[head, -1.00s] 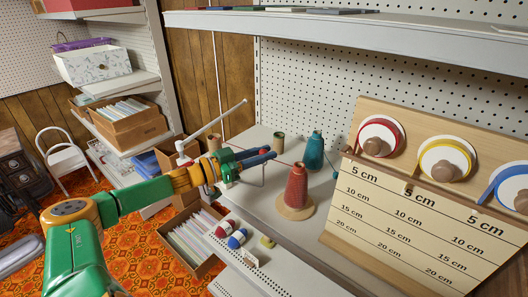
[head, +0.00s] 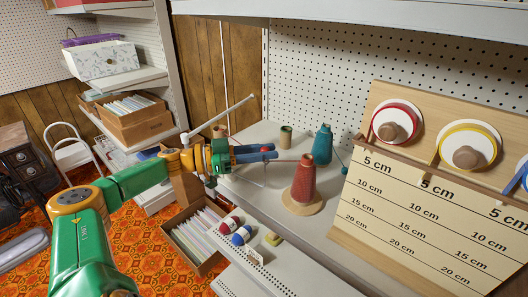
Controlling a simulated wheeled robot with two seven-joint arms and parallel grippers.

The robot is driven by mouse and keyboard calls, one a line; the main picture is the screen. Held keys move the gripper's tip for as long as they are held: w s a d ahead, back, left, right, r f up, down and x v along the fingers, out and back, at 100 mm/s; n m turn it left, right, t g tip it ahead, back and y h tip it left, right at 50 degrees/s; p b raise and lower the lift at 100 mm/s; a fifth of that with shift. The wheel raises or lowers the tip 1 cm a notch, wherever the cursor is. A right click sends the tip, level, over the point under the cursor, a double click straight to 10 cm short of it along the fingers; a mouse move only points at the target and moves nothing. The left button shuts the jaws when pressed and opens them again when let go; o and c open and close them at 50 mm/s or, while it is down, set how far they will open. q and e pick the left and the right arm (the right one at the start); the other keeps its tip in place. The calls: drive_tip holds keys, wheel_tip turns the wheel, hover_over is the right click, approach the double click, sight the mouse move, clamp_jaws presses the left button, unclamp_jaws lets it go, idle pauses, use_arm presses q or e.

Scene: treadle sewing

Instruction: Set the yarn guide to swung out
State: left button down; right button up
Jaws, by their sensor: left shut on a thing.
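My left gripper (head: 273,152) reaches over the shelf's left end, its blue fingers close together. It looks shut on the yarn guide (head: 262,186), a thin pale wire frame that shows below and beside the fingers. The fingers hide the grasped part, and I cannot make out the guide's pivot or exact angle. A red yarn cone (head: 303,180) stands on a round wooden base to the right. A thin red strand runs from its top toward the fingers. A slim white rod (head: 222,115) slants up behind the gripper. My right gripper is out of view.
A teal cone (head: 323,145) and an olive spool (head: 286,137) stand farther back. Red and blue yarn balls (head: 241,236) lie near the shelf's front. A wooden measuring board (head: 400,210) with discs stands at right. An upper shelf (head: 370,28) overhangs.

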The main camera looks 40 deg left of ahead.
use_arm(q)
drive_tip(key=shift+f, duration=0.2)
drive_tip(key=c, duration=0.9)
unclamp_jaws()
drive_tip(key=shift+o, duration=1.1)
drive_tip(key=shift+d+r, duration=0.1)
drive_tip(key=shift+s+a, duration=0.2)
drive_tip(key=b+v, duration=0.1)
drive_tip(key=v, duration=0.5)
drive_tip(key=shift+s+a, duration=0.15)
drive_tip(key=shift+s, duration=0.05)
